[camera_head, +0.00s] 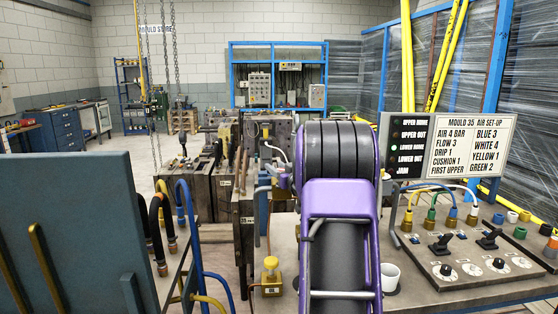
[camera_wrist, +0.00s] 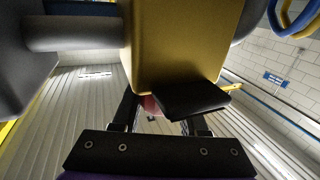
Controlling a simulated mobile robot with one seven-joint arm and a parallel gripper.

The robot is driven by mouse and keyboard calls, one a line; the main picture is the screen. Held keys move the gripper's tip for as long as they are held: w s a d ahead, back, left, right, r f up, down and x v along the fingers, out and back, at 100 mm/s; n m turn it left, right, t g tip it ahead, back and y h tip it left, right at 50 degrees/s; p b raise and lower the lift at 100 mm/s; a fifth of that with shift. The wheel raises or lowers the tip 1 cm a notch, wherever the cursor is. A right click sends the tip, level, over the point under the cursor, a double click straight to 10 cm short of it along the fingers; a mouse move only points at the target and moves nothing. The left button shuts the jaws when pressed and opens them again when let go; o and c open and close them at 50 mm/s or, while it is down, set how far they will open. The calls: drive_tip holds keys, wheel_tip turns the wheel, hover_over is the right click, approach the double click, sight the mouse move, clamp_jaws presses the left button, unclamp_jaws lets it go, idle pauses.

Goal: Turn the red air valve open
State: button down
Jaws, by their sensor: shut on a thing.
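My gripper (camera_wrist: 164,108) shows in the wrist view, its two dark fingers reaching up from a black bolted plate. It is shut on a small red part, the red air valve (camera_wrist: 150,104), of which only a dull red patch shows between the fingers. A black block covers part of it. A large brass-yellow body (camera_wrist: 180,45) stands right beyond the fingertips, with a grey pipe (camera_wrist: 75,33) running to its left. In the head view my purple arm hides the gripper and the valve, so the handle's angle cannot be told.
Mould blocks (camera_head: 200,185) stand left of my arm. A blue-grey plate (camera_head: 75,235) with hoses is at the front left. A yellow knob (camera_head: 271,264) and a white cup (camera_head: 390,277) flank my arm. A control panel (camera_head: 480,262) and sign board (camera_head: 447,147) are at the right.

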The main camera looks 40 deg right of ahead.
drive_tip(key=y+p, duration=0.1)
drive_tip(key=n+y+p, duration=0.2)
drive_tip(key=shift+a+r+y, duration=0.2)
drive_tip(key=shift+a+y, duration=0.05)
drive_tip(key=shift+y, duration=0.15)
drive_tip(key=shift+a+f+n+y+p, duration=0.1)
drive_tip(key=shift+a+n+y+p, duration=0.05)
drive_tip(key=shift+n+y+p, duration=0.65)
drive_tip(key=shift+a+f+n+y+p, duration=0.15)
drive_tip(key=shift+n+y+p, duration=0.4)
drive_tip(key=shift+y, duration=0.35)
drive_tip(key=shift+a, duration=0.1)
drive_tip(key=shift+c, duration=2.2)
unclamp_jaws()
drive_tip(key=v, duration=1.7)
drive_tip(key=shift+s+d+r+b, duration=0.15)
drive_tip(key=shift+d+r+b, duration=0.1)
drive_tip(key=shift+d+b, duration=0.1)
